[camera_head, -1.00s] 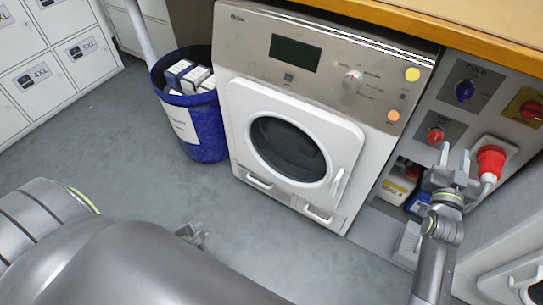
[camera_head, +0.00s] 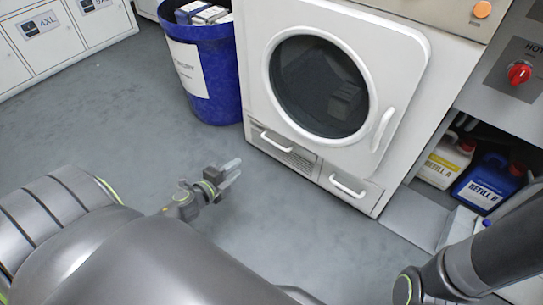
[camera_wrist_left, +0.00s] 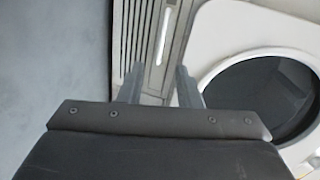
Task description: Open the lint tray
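The white dryer (camera_head: 270,100) has two low panels with white bar handles under its round door. The left panel (camera_head: 283,152) has a slatted grille and a bar handle (camera_head: 275,144); the right panel (camera_head: 350,190) is plain with its own handle (camera_head: 347,185). Both look closed, and I cannot read which is the lint tray. My left gripper (camera_head: 231,172) is open and empty, low in front of the left panel. In the left wrist view, the fingers (camera_wrist_left: 160,88) are apart, with the slatted panel (camera_wrist_left: 134,40) and its handle (camera_wrist_left: 163,35) ahead. My right gripper is out of view.
A blue bin (camera_head: 218,80) with boxes stands left of the dryer. A white refill jug (camera_head: 443,162) and a blue refill jug (camera_head: 487,182) sit in the niche at right. White lockers (camera_head: 50,45) are at upper left. The grey floor is clear.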

